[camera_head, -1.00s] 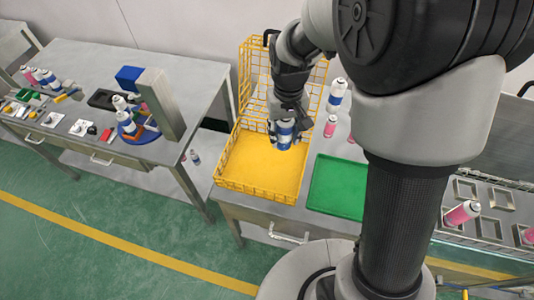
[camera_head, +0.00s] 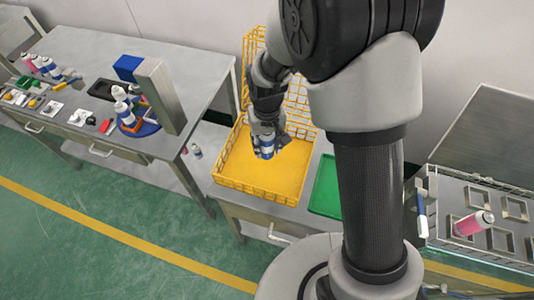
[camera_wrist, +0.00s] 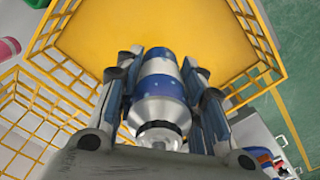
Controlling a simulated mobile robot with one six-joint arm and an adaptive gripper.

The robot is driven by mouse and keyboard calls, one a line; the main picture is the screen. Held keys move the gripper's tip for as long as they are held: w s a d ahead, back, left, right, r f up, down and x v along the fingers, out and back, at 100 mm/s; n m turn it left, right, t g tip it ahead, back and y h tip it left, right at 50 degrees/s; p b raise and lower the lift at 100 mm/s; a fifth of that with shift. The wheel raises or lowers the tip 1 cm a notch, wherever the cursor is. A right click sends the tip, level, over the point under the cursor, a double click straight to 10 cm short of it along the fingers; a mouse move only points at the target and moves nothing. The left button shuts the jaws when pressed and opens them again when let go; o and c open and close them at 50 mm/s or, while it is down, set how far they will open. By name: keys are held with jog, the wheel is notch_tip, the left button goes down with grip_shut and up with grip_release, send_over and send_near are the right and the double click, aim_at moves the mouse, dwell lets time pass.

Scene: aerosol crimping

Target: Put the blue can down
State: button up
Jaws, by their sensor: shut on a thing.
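The blue can (camera_head: 267,147), blue with a white band and a silver top, is held in my gripper (camera_head: 266,133). In the wrist view the can (camera_wrist: 160,88) sits between the two fingers of my gripper (camera_wrist: 158,85), which are shut on its sides. The can is over the yellow wire basket (camera_head: 232,183), within its walls. The basket's yellow floor (camera_wrist: 135,28) shows beyond the can in the wrist view. I cannot tell whether the can's base touches the floor.
A green tray (camera_head: 325,190) lies right of the basket. Several cans and parts stand on the left table (camera_head: 70,60). The basket floor looks otherwise empty.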

aim_at(267, 153)
jog(key=shift+f+b, duration=0.55)
jog(key=shift+f, duration=1.7)
jog(key=shift+f, duration=0.2)
jog(key=o, duration=1.1)
jog(key=shift+r, duration=0.15)
